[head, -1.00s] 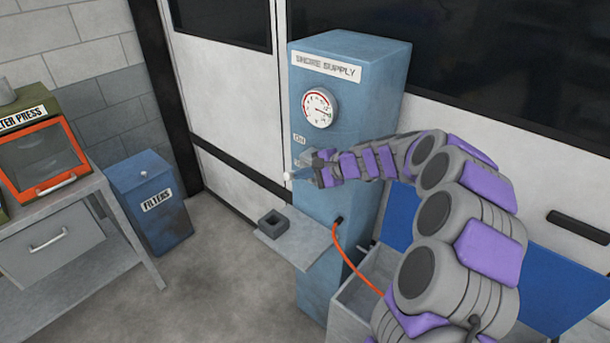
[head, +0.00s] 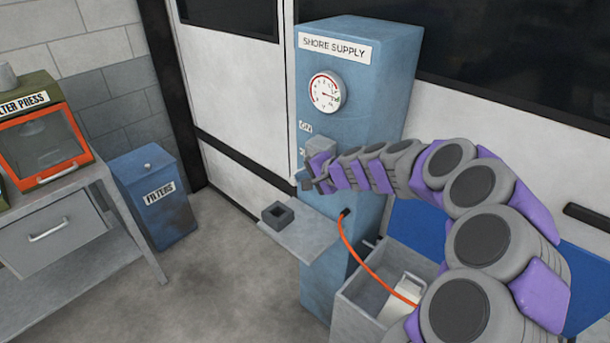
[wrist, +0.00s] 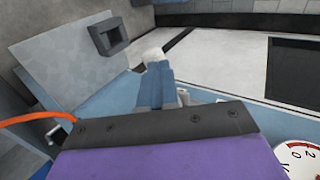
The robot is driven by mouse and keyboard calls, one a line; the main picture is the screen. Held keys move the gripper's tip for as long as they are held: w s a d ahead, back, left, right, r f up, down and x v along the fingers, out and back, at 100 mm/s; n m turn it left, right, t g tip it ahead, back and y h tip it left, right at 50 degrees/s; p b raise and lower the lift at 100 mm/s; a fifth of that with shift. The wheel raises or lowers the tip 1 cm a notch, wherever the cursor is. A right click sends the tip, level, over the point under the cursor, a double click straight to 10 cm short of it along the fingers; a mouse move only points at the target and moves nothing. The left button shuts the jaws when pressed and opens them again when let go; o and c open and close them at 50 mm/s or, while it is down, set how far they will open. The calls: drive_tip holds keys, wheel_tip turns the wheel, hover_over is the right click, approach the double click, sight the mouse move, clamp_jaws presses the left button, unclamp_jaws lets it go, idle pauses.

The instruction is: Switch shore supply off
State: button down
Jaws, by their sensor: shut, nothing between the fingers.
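The blue shore supply cabinet (head: 385,110) stands upright with its name label (head: 335,47) and a round gauge (head: 327,92) on the front. Below the gauge is a small "ON" label (head: 305,127), and a grey block (head: 322,150) shows just under it, partly behind my gripper. I cannot tell whether the block is the switch, nor its position. My gripper (head: 303,186) is shut and empty, close in front of the cabinet below the block. In the wrist view its closed, pale-tipped fingers (wrist: 155,82) show. The gauge (wrist: 298,160) is cut off there. Contact with the switch cannot be told.
A shelf (head: 310,240) with a square grey socket (head: 276,214) juts from the cabinet below my gripper. An orange cable (head: 358,250) runs from the cabinet past an open grey bin (head: 352,310). A filters bin (head: 155,198) and workbench stand left; floor between is clear.

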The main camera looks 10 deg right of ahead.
drive_tip(key=shift+r, duration=0.1)
drive_tip(key=shift+r+p, duration=0.65)
drive_tip(key=shift+r, duration=0.1)
drive_tip(key=s+a+p+v, duration=0.2)
drive_tip(key=p+v, duration=0.1)
drive_tip(key=v, duration=1)
drive_tip(key=shift+d+f, duration=0.15)
drive_tip(key=shift+d, duration=0.1)
drive_tip(key=shift+s, duration=0.1)
